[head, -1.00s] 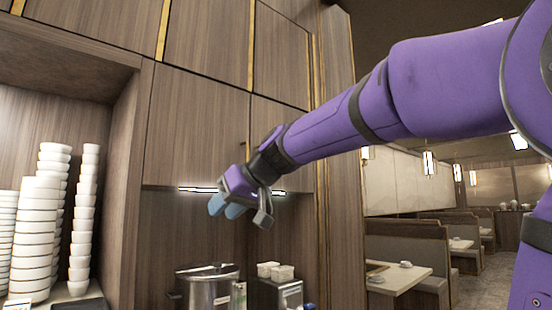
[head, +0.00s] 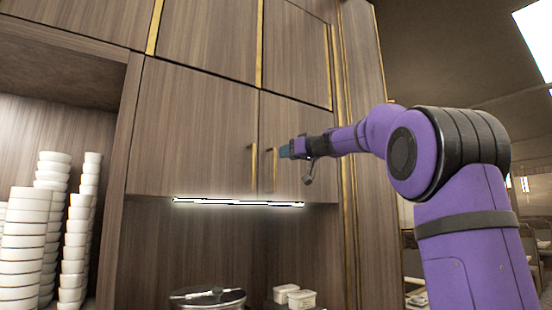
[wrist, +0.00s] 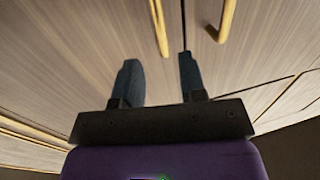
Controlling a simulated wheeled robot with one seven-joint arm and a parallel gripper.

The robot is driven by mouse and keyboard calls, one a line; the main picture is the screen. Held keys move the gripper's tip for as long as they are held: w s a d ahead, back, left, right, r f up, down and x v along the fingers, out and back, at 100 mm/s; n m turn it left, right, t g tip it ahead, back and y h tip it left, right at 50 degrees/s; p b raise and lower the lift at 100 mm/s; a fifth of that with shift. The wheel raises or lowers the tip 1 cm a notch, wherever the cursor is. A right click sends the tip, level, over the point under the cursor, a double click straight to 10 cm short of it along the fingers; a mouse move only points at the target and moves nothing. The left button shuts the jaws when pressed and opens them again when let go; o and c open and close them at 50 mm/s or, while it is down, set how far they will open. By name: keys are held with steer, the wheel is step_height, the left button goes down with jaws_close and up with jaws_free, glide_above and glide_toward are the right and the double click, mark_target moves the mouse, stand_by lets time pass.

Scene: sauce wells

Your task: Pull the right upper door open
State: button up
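The right upper door (head: 292,122) is a brown wood panel and looks closed. Its thin vertical gold handle (head: 274,172) is by the door's left edge; it also shows in the wrist view (wrist: 160,28). My gripper (head: 285,152) is in front of this door, near its handle. In the wrist view my gripper's fingers (wrist: 160,72) are open and empty. That handle lies ahead of the gap between the fingers, beyond the tips. The left upper door (head: 190,130) has its own gold handle (head: 253,160), beside the seam; it also shows in the wrist view (wrist: 228,20).
A lit strip (head: 235,202) runs under the doors. Below are a metal pot (head: 207,299) and small white containers (head: 295,296). Stacked white bowls (head: 28,240) fill the shelf at left. Gold-trimmed panels (head: 296,48) are above the doors. Dining booths lie at right.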

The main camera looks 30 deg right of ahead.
steer(key=x, duration=0.6)
steer(key=shift+w+a, duration=0.25)
steer(key=shift+w, duration=0.05)
steer(key=shift+c, duration=0.5)
jaws_close()
